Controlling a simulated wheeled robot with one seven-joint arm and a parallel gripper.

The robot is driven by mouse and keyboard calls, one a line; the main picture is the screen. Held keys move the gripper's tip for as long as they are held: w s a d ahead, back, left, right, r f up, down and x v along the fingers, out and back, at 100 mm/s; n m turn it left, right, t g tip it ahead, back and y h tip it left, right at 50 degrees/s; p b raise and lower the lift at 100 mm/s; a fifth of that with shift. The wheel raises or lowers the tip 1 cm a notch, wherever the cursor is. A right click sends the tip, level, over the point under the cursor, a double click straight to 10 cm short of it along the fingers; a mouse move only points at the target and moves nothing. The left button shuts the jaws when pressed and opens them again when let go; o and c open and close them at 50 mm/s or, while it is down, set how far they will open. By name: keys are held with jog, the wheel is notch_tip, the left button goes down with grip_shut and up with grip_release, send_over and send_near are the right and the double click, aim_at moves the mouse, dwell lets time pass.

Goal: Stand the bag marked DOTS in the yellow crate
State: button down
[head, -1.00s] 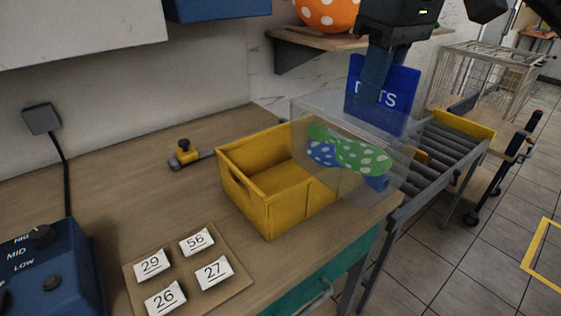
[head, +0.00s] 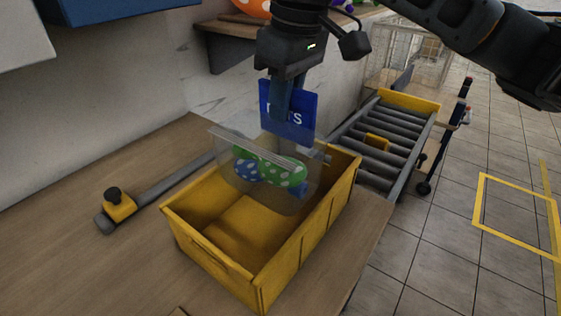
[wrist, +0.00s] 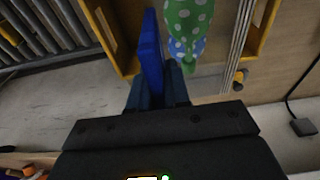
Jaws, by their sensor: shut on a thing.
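The DOTS bag is clear, with a blue header card (head: 300,110) lettered in white, partly covered by my gripper. Green and blue dotted balloons (head: 280,170) show inside its clear pouch. My gripper (head: 288,115) is shut on the header card, and the bag hangs upright below it. In the head view the pouch overlaps the back part of the yellow crate (head: 212,258); I cannot tell how far it is inside the walls. In the wrist view the blue card (wrist: 150,50) and a green balloon (wrist: 188,20) show near the fingers.
The crate stands on a wooden table (head: 90,270). A grey rail with a yellow stop (head: 118,205) lies left of and behind it. A roller conveyor (head: 385,140) is behind right. A wall shelf (head: 230,35) is close behind my gripper.

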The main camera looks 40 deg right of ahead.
notch_tip(320, 180, down, 11)
jog(key=shift+r, duration=0.1)
dwell(0.4)
jog(key=c, duration=1.1)
grip_release()
jog(key=r, duration=0.4)
jog(key=s+r, duration=0.1)
jog(key=r, duration=0.7)
jog(key=shift+s+d, duration=0.25)
jog(key=shift+s, duration=0.15)
